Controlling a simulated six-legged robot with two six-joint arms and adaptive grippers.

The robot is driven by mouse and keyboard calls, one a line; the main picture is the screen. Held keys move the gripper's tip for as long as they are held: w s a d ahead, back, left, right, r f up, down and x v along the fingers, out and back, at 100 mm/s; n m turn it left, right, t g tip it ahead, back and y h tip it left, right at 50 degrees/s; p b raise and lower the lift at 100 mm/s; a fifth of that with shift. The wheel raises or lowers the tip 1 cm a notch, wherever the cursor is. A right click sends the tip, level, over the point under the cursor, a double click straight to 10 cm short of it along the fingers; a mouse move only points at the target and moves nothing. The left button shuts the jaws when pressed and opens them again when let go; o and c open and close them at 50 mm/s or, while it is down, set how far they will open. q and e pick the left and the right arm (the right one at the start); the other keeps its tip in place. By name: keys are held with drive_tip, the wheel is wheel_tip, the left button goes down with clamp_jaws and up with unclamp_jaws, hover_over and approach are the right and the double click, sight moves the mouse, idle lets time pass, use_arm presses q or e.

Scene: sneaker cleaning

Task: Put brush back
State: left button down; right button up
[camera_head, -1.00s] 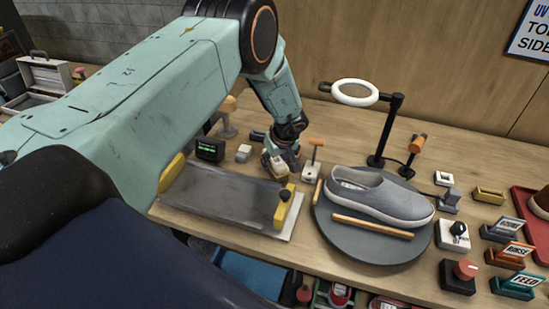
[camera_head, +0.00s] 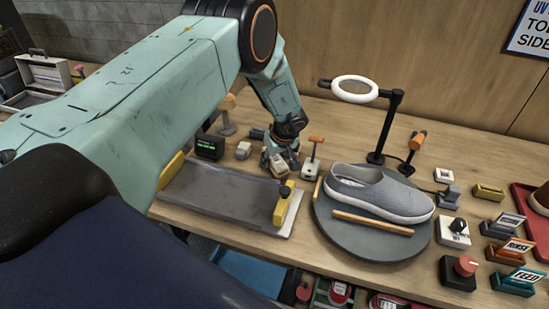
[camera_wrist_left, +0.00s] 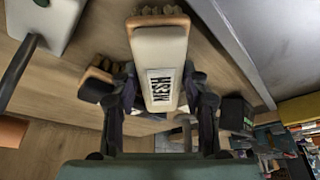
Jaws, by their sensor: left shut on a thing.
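My left gripper (camera_head: 281,150) is shut on a brush (camera_wrist_left: 160,50) with a cream back, a wooden edge and a label reading MESH. In the left wrist view the gripper's dark fingers (camera_wrist_left: 166,98) stand on both sides of the brush, and bristles show at its far end. In the head view the brush (camera_head: 272,163) is small and partly hidden by the gripper, just behind the grey mat. Another brush-like block (camera_wrist_left: 97,84) with a wooden edge and bristles sits beside the held one in the left wrist view. My right gripper is not in view.
A grey sneaker (camera_head: 375,190) sits on a round dark turntable (camera_head: 375,245) beside wooden rods. A lever clamp (camera_head: 312,165) stands right of my gripper. A ring lamp (camera_head: 354,89) rises behind. A grey mat with yellow clamps (camera_head: 220,190) lies left. Labelled switches (camera_head: 510,250) crowd the right.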

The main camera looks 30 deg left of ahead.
use_arm(q)
drive_tip(key=c, duration=1.2)
unclamp_jaws()
drive_tip(key=shift+s+f, duration=0.3)
drive_tip(key=shift+f, duration=0.15)
drive_tip(key=o, duration=0.6)
drive_tip(key=shift+w+a, duration=0.1)
drive_tip(key=shift+w, duration=0.25)
drive_tip(key=shift+s+r, duration=0.15)
drive_tip(key=shift+r, duration=0.05)
drive_tip(key=shift+d+r, duration=0.25)
drive_tip(key=shift+r, duration=0.25)
drive_tip(key=v, duration=1)
drive_tip(key=shift+s+r, duration=0.1)
drive_tip(key=shift+s, duration=0.05)
drive_tip(key=shift+d+r, duration=0.1)
drive_tip(key=shift+r, duration=0.15)
